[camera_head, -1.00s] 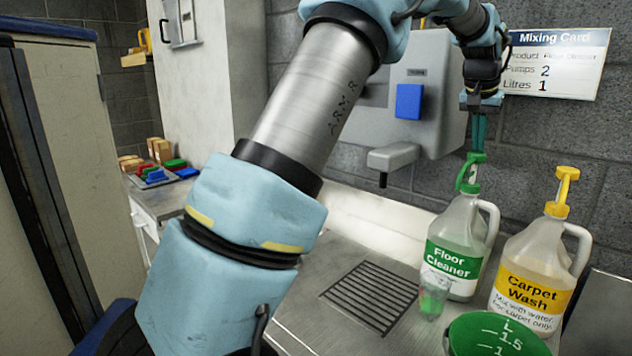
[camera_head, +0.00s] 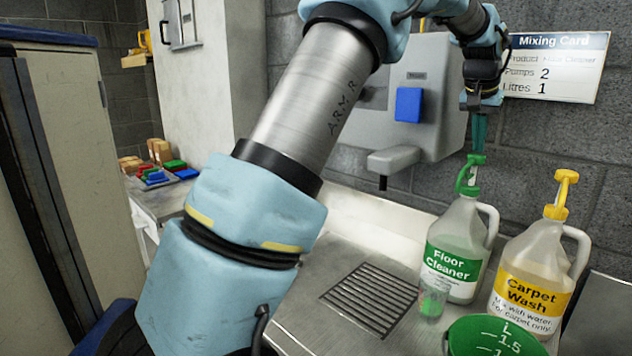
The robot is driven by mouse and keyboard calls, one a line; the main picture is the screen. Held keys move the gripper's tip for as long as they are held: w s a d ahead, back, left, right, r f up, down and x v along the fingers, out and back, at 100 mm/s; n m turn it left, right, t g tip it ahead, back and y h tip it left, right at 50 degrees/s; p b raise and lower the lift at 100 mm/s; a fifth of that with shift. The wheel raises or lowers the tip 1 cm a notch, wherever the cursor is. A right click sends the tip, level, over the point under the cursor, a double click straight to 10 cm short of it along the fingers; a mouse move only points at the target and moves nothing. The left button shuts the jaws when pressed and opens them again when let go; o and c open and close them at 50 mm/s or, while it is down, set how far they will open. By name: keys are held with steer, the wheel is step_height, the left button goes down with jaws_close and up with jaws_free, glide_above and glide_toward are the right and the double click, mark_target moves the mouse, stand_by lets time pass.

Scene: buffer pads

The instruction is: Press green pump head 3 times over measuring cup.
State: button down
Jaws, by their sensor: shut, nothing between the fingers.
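The floor cleaner jug (camera_head: 452,262) stands upright on the steel counter, with a green label and a green pump head (camera_head: 470,170) on top. My gripper (camera_head: 478,150) is shut and empty, pointing down. Its teal fingertips are right at the top of the green pump head; I cannot tell whether they touch or sit just above it. The clear measuring cup (camera_head: 433,298) stands in front of the jug, below the pump's spout side, and green shows inside it.
A carpet wash jug (camera_head: 530,275) with a yellow pump stands close on the right. A green bucket (camera_head: 490,338) is in front. A drain grate (camera_head: 370,298) lies left of the cup. The mixing card (camera_head: 555,68) on the wall reads pumps 2, litres 1.

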mark_target(476, 155)
steer(key=shift+f+b, duration=1.15)
steer(key=shift+f, duration=0.85)
steer(key=shift+r, duration=0.1)
steer(key=shift+r+p, duration=1.9)
steer(key=shift+r, duration=0.15)
steer(key=shift+r, duration=0.2)
